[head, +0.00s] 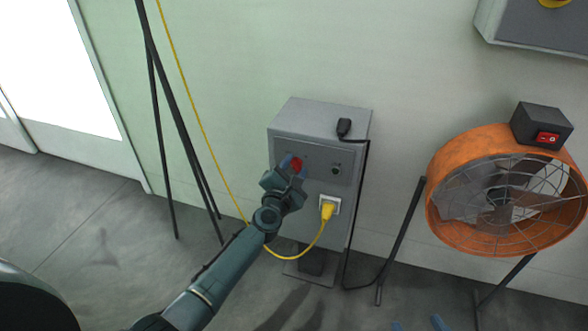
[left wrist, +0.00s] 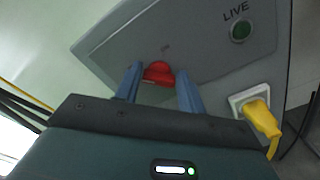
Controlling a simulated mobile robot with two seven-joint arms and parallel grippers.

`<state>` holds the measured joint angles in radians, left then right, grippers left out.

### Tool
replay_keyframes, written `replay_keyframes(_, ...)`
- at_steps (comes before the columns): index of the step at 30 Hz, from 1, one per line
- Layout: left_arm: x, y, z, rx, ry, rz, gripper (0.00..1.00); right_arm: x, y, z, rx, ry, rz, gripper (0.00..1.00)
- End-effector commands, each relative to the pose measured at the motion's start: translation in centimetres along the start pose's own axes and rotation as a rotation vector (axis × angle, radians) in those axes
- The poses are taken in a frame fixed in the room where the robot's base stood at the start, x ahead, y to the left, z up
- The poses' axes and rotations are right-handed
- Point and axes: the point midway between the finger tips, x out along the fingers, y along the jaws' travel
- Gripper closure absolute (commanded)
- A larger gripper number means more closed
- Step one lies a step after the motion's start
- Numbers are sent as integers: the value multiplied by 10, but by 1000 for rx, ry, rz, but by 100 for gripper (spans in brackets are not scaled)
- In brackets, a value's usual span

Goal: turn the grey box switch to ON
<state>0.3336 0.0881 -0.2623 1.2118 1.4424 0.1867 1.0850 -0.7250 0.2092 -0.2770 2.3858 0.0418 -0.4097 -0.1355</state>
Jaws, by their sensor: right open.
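The grey box (head: 318,120) stands against the wall and has a red switch knob (head: 297,163) on its front panel. The red knob also shows in the left wrist view (left wrist: 158,72). My left gripper (head: 285,165) is at the panel, its two blue fingers (left wrist: 160,78) on either side of the knob with small gaps visible. It looks open, and contact cannot be told. Only the blue fingertips of my right gripper (head: 418,325) show at the bottom edge of the head view, apart and away from the box.
A green round lamp (left wrist: 241,30) marked LIVE sits right of the knob. A yellow plug (head: 327,211) with its cable is in a socket below. An orange fan (head: 470,155) stands right; black stand legs (head: 180,110) stand left.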

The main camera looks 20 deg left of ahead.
Motion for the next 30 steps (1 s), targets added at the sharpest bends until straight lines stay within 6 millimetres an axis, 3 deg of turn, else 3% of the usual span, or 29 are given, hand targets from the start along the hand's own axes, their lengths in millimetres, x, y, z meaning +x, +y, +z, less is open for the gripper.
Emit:
replay_keyframes(9, 0, 0, 0, 0, 0, 0, 86, 0, 0, 0, -3, 2, -1, 49)
replay_keyframes(20, 0, 0, 0, 63, 1, 0, 86, -1, 1, -2, 1, 3, 0, 49)
replay_keyframes(30, 0, -1, 0, 317, 2, -1, 86, -6, 2, -5, 24, 2, 7, 49)
